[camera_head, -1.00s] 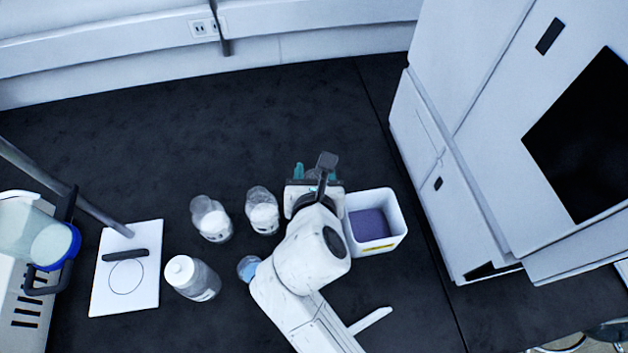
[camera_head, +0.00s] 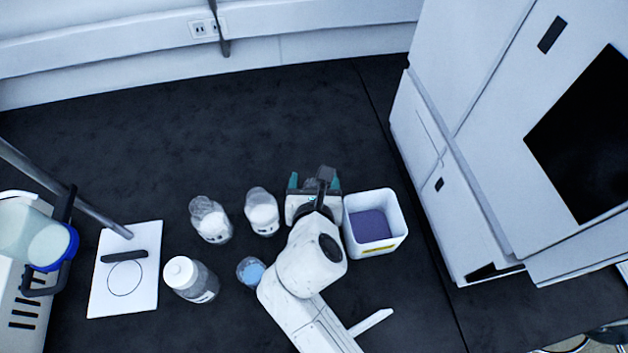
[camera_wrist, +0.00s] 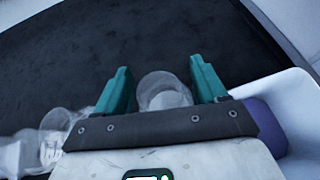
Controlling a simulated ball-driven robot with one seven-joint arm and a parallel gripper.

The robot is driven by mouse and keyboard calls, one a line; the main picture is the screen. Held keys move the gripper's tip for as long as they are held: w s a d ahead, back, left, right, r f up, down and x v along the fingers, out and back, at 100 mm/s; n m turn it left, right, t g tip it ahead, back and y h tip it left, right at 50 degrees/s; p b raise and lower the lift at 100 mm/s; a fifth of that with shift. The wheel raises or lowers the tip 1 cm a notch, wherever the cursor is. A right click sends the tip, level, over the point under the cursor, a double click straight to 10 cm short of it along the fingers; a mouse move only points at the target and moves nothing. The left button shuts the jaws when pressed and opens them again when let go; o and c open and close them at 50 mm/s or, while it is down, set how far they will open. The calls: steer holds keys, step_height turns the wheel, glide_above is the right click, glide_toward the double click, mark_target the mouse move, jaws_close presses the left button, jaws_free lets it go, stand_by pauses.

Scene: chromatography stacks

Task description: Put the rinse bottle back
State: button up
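My gripper (camera_head: 314,180) is over the bench, just left of the white bin. In the wrist view its teal fingers (camera_wrist: 160,72) are spread apart, with a clear, rounded vessel (camera_wrist: 164,91) between them. This vessel is hidden behind my gripper in the head view, and I cannot tell whether it is the rinse bottle or touches a finger. A third white-capped bottle (camera_head: 191,279) stands nearer the front left. Another clear vessel (camera_wrist: 58,122) shows left of the fingers in the wrist view.
The white bin (camera_head: 402,212) with purple contents is close on the right of my gripper. A small blue-topped container (camera_head: 250,270) stands beside my arm. The bench behind is clear.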

steer(key=shift+s+r, duration=0.1)
steer(key=shift+r, duration=0.1)
steer(key=v, duration=1.1)
steer(key=shift+s+r+p, duration=0.15)
steer(key=shift+s+p, duration=0.2)
steer(key=shift+p, duration=0.1)
steer(key=shift+d, duration=0.1)
